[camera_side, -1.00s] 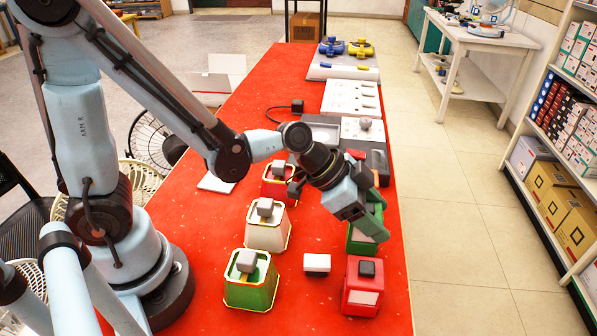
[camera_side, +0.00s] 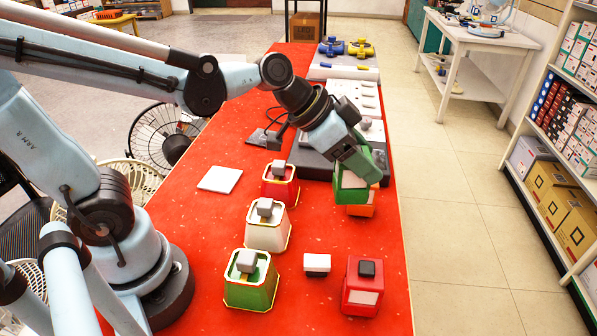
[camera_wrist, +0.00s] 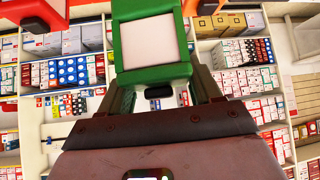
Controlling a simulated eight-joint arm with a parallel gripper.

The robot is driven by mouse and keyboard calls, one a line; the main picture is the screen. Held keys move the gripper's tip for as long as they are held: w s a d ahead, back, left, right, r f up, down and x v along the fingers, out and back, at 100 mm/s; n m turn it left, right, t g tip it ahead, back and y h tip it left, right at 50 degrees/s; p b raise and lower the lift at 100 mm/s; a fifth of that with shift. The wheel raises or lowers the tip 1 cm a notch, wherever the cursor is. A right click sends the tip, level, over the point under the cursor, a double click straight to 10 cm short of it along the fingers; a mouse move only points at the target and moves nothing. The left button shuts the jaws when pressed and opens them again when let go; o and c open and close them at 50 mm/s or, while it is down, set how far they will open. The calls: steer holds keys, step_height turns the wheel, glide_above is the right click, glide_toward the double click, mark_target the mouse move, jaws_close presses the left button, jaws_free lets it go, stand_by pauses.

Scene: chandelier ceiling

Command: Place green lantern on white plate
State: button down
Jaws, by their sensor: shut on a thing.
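The green lantern (camera_side: 349,190) is a boxy frame with pale panels; it also shows in the wrist view (camera_wrist: 152,72), where its pale panel faces the camera. My gripper (camera_side: 357,168) is shut on its top and holds it, slightly tilted, above the right side of the red table. The white plate (camera_side: 220,179) is a flat square slab on the left of the table, bare on top. My gripper is to the right of the plate and well apart from it.
On the red table (camera_side: 320,300), an orange lantern (camera_side: 362,209) stands beneath the green one. A red lantern (camera_side: 362,287), a small white block (camera_side: 316,264) and red (camera_side: 279,187), white (camera_side: 267,228) and green (camera_side: 251,283) tapered pots stand nearer. A grey device (camera_side: 312,160) lies behind.

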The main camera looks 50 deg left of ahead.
steer(key=s+a+n+y, duration=0.3)
steer(key=a+n, duration=0.1)
steer(key=a, duration=0.4)
steer(key=s+a+r+n+t+y, duration=0.1)
steer(key=s+a+n+y, duration=0.2)
steer(key=a, duration=0.4)
steer(key=s+a+n+y, duration=0.2)
steer(key=a+n, duration=0.3)
steer(key=a, duration=0.3)
steer(key=s+a+f, duration=0.2)
steer(key=a+f, duration=0.4)
steer(key=a, duration=0.5)
steer(key=shift+f+y, duration=0.25)
steer(key=shift+y, duration=0.05)
steer(key=shift+d+f, duration=0.1)
steer(key=shift+f, duration=1.9)
steer(key=shift+f, duration=0.15)
steer(key=shift+c, duration=1)
jaws_free()
steer(key=shift+s, duration=0.1)
